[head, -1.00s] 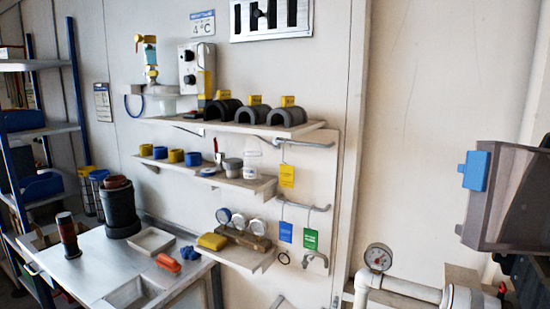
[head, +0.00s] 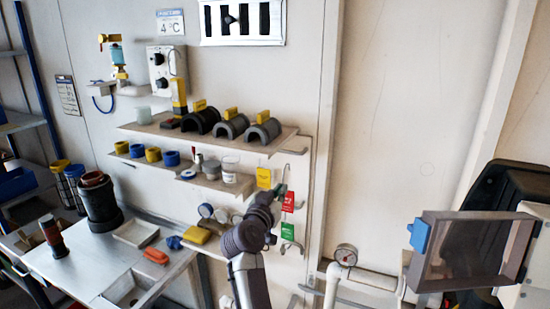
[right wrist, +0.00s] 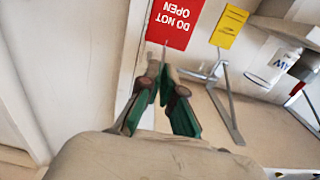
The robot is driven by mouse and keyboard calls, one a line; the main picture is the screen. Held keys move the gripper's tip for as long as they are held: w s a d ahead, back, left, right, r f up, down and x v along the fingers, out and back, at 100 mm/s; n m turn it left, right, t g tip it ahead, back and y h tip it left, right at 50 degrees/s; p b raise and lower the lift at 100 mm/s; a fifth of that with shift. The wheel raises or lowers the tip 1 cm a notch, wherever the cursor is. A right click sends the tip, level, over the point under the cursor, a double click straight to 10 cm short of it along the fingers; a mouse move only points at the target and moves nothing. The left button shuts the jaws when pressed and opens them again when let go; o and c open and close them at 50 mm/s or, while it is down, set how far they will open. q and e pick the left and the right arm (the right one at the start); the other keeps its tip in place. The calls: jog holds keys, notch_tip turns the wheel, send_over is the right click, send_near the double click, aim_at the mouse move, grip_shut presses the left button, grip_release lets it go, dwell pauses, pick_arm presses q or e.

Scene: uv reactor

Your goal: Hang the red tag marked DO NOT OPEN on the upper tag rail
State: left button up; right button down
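The red tag (head: 288,201) marked DO NOT OPEN shows upside down in the right wrist view (right wrist: 174,22). My right gripper (right wrist: 160,68) has its green-padded fingertips drawn together on the thin wire hook at the tag's top edge. In the head view my right gripper (head: 282,188) holds the tag in front of the wall, just right of a yellow tag (head: 263,178). The upper tag rail (head: 292,152) is a little above the gripper. The red tag appears apart from the rail. My left gripper is out of view.
A green tag (head: 289,231) hangs below the red one. My right arm covers part of the lowest shelf and the lower rail. The upper shelf (head: 240,142) with grey half-pipe pieces is close by on the left. The wall (head: 390,140) to the right is bare.

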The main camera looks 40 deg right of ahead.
pick_arm(q)
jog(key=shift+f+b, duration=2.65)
jog(key=shift+b, duration=0.65)
pick_arm(e)
jog(key=w+d+g, duration=0.1)
jog(key=w+d, duration=0.5)
jog(key=d, duration=0.2)
jog(key=shift+w+d+r+m, duration=0.15)
jog(key=shift+w+d+m, duration=0.05)
jog(key=shift+m, duration=0.1)
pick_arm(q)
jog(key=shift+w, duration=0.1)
pick_arm(e)
jog(key=c, duration=1.2)
grip_release()
jog(key=shift+c, duration=0.2)
